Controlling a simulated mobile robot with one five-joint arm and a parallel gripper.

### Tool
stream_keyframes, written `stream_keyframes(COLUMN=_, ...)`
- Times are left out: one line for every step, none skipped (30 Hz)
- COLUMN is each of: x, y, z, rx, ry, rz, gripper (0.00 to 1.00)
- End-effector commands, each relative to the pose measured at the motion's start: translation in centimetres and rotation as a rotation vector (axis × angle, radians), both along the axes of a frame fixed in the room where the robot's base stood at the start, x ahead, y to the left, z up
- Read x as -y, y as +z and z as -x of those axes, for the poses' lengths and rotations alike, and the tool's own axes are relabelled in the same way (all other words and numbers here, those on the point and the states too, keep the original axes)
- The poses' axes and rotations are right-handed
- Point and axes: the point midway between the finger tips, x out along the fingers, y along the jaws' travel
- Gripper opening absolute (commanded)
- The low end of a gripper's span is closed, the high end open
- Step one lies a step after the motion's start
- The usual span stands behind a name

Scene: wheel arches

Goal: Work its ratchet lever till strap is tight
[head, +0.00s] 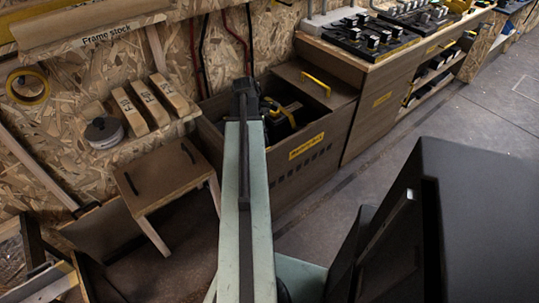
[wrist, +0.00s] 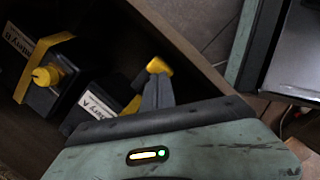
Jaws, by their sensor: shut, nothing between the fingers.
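Two dark box-shaped units stand in a wooden bin (head: 235,130). A short yellow strip (wrist: 132,105) shows beside the fingers. My gripper (wrist: 157,90) is shut and empty. In the head view it is over the bin (head: 244,85), and the strap's tightness cannot be judged.
The bin's wooden wall (wrist: 185,45) runs close to the right of my fingers. A small wooden stool (head: 165,175) stands left of my arm. A shelf with wooden blocks (head: 150,103) is behind it. Open floor (head: 410,120) lies to the right.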

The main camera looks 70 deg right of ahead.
Motion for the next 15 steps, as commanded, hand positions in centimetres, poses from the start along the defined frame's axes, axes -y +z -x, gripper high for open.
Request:
stream_keyframes(x=0.07, y=-1.35, z=0.17, rx=0.0, ry=0.0, rz=0.0, gripper=0.0)
stream_keyframes(x=0.1, y=-1.61, z=0.24, rx=0.0, ry=0.0, rz=0.0, gripper=0.0)
stream_keyframes(x=0.13, y=-1.86, z=0.32, rx=0.0, ry=0.0, rz=0.0, gripper=0.0)
stream_keyframes(x=0.15, y=-1.99, z=0.37, rx=0.0, ry=0.0, rz=0.0, gripper=0.0)
stream_keyframes(x=0.17, y=-2.07, z=0.4, rx=0.0, ry=0.0, rz=0.0, gripper=0.0)
stream_keyframes(x=0.19, y=-2.1, z=0.45, rx=0.0, ry=0.0, rz=0.0, gripper=0.0)
stream_keyframes(x=0.19, y=-2.09, z=0.46, rx=0.0, ry=0.001, rz=0.0, gripper=0.0)
stream_keyframes(x=0.2, y=-2.05, z=0.47, rx=0.0, ry=0.001, rz=0.0, gripper=0.0)
stream_keyframes(x=0.21, y=-1.98, z=0.47, rx=0.0, ry=0.0, rz=0.0, gripper=0.0)
stream_keyframes(x=0.21, y=-1.94, z=0.48, rx=0.0, ry=0.0, rz=0.0, gripper=0.0)
stream_keyframes(x=0.21, y=-1.92, z=0.48, rx=0.0, ry=0.0, rz=0.0, gripper=0.0)
stream_keyframes(x=0.21, y=-1.92, z=0.49, rx=0.0, ry=0.0, rz=0.0, gripper=0.0)
stream_keyframes(x=0.21, y=-1.91, z=0.5, rx=0.0, ry=0.0, rz=0.0, gripper=0.0)
stream_keyframes(x=0.21, y=-1.91, z=0.5, rx=0.0, ry=0.0, rz=0.0, gripper=0.0)
stream_keyframes(x=0.21, y=-1.94, z=0.51, rx=0.0, ry=0.0, rz=0.0, gripper=0.0)
